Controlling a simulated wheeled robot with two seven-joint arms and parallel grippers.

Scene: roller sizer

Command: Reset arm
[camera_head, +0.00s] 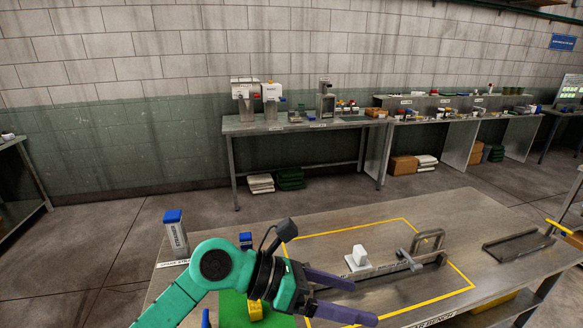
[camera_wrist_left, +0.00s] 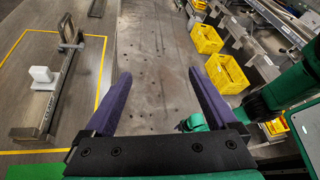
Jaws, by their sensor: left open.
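My left gripper (camera_head: 366,302) is open over the front of the metal workbench (camera_head: 460,212), its two purple fingers spread and pointing right. My right gripper is not seen.
A yellow line (camera_head: 448,299) marks a rectangle around the fixture. A blue-topped grey container (camera_head: 175,232) stands at the bench's left. A green mat (camera_head: 234,312) with a yellow item (camera_head: 255,310) lies under my arm. A metal tray (camera_head: 517,246) lies at right. Yellow crates (camera_wrist_left: 226,74) sit beyond the bench edge.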

